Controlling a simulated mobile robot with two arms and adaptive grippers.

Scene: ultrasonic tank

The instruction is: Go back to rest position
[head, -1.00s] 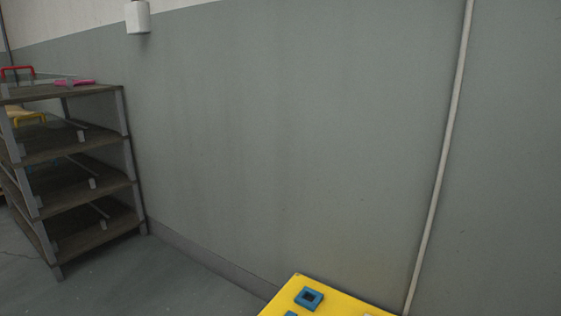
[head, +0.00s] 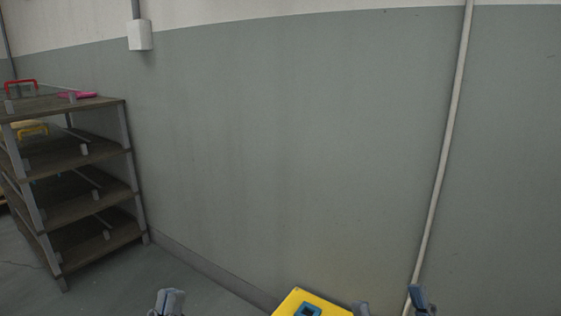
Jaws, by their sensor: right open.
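My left gripper (head: 169,302) shows only its tips at the bottom edge of the head view, left of the yellow surface. Its fingers look close together, and I cannot tell whether it is open or shut. My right gripper (head: 390,304) shows at the bottom edge, right of centre. Its two fingertips are apart with nothing visible between them. It is open, in front of the right end of the yellow surface. The rest of both arms is out of view.
A yellow surface (head: 289,303) with a blue square piece (head: 309,310) is at the bottom centre. A shelf rack (head: 82,152) stands at the left, with a red-handled item (head: 20,83) and a pink item (head: 77,95) on top. A wall with a pipe (head: 445,150) fills the background.

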